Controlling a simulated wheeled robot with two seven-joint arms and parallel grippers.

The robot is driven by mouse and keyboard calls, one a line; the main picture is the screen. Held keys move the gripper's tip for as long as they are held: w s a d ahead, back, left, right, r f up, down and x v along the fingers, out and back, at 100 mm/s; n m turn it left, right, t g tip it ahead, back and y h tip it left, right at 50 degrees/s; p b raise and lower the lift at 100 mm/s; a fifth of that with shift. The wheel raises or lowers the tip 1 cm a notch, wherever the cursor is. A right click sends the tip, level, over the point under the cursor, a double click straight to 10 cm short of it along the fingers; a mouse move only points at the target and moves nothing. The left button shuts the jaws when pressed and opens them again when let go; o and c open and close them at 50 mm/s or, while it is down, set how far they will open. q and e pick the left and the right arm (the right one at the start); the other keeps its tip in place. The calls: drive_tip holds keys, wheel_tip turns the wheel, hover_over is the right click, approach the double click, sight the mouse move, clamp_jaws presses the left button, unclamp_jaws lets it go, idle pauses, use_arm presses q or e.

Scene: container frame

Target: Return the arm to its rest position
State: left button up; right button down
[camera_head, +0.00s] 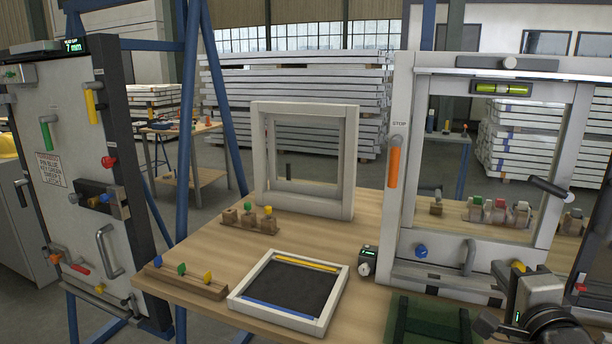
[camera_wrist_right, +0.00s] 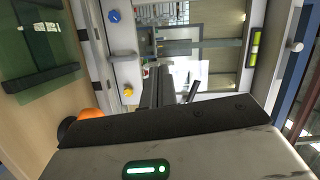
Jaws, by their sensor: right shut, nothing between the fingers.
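My right gripper (camera_head: 500,322) is at the bottom right of the head view, in front of the lower right part of the large white frame (camera_head: 400,190). It is partly cut off by the picture edge. In the right wrist view its dark fingers (camera_wrist_right: 157,82) are together with nothing between them. They point towards the frame's opening. The frame's blue knob (camera_wrist_right: 114,16) and yellow knob (camera_wrist_right: 128,92) show beside the fingers, apart from them. My left gripper is not in view.
A green translucent tray (camera_head: 425,318) lies at the table's front edge. A black-floored tray (camera_head: 290,290), a wooden peg rail (camera_head: 180,285) and a smaller white frame (camera_head: 305,108) stand to the left. A panel door (camera_head: 75,150) stands at far left. An orange handle (camera_head: 393,167) is on the large frame.

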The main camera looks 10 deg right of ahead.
drive_tip(key=s+a+f+n+g+y, duration=0.1)
drive_tip(key=a+f+n+g+y, duration=0.1)
drive_tip(key=a+f+n, duration=0.55)
drive_tip(key=a+f+n+g+y, duration=0.1)
drive_tip(key=a+f+n+y, duration=0.2)
drive_tip(key=f, duration=0.7)
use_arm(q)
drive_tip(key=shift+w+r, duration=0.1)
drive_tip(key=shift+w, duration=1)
use_arm(e)
drive_tip(key=s+a+f+n+g+y, duration=0.2)
drive_tip(key=s+a+f+n+g, duration=0.1)
drive_tip(key=s+a+f+n, duration=0.8)
drive_tip(key=shift+s+a+f+n+g, duration=0.3)
drive_tip(key=shift+a+n, duration=0.05)
drive_tip(key=shift+a, duration=0.6)
